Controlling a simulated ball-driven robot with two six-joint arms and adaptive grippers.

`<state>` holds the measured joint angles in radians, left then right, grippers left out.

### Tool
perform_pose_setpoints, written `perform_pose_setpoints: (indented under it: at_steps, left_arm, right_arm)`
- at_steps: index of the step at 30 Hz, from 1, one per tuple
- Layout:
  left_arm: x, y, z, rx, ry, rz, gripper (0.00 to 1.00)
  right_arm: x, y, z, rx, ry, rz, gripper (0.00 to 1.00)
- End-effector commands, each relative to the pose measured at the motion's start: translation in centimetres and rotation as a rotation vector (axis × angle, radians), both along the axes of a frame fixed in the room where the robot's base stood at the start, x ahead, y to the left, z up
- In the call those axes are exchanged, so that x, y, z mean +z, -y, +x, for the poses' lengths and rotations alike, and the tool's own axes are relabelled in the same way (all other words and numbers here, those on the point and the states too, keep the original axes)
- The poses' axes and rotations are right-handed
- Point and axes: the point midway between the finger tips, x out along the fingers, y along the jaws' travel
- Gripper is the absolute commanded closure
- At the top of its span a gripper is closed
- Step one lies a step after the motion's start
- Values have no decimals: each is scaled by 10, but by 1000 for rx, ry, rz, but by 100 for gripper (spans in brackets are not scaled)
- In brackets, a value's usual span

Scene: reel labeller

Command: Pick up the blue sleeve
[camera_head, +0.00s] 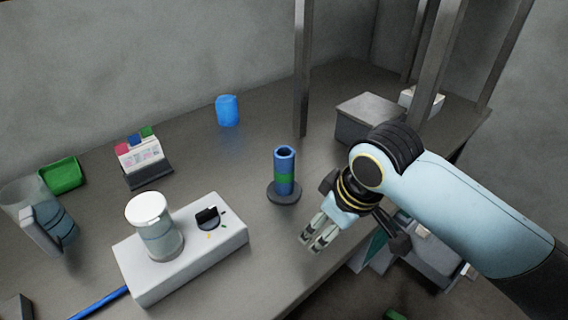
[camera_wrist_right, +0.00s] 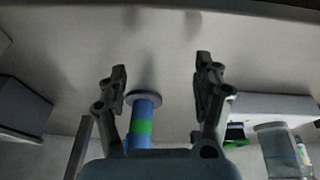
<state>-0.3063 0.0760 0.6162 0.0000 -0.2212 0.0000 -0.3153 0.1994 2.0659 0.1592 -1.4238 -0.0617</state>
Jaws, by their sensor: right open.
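The blue sleeve (camera_head: 284,165) is an upright hollow tube with a green band, standing on a dark round base (camera_head: 284,194) near the middle of the table. My right gripper (camera_head: 317,240) is open and empty, to the right of the sleeve and nearer the table's front edge, with its fingers pointing down and left. In the right wrist view the sleeve (camera_wrist_right: 142,125) appears between the open fingers (camera_wrist_right: 161,75), closer to the left one, and does not touch them as far as I can see. My left gripper is not in view.
A white machine (camera_head: 190,265) with a clear lidded jar (camera_head: 158,235) stands left of the sleeve. A metal post (camera_head: 302,70) and grey box (camera_head: 365,115) stand behind.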

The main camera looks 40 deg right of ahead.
Motion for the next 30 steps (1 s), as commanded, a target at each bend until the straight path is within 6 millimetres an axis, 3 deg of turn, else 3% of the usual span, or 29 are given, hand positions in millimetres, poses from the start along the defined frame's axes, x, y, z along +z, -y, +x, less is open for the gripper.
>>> perform_pose_setpoints:
  at_steps: [1, 6, 9, 13, 30]
  left_arm:
    - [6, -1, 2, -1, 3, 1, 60]
    - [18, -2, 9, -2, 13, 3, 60]
    - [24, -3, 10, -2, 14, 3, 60]
    - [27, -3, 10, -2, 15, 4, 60]
    - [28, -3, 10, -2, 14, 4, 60]
  right_arm:
    - [13, 4, 20, 19, 14, 5, 32]
    - [54, 16, 80, 84, 41, 34, 32]
    - [80, 24, 111, 117, 55, 50, 32]
    - [99, 30, 133, 143, 66, 65, 32]
    - [38, 19, 163, 149, 66, 71, 32]
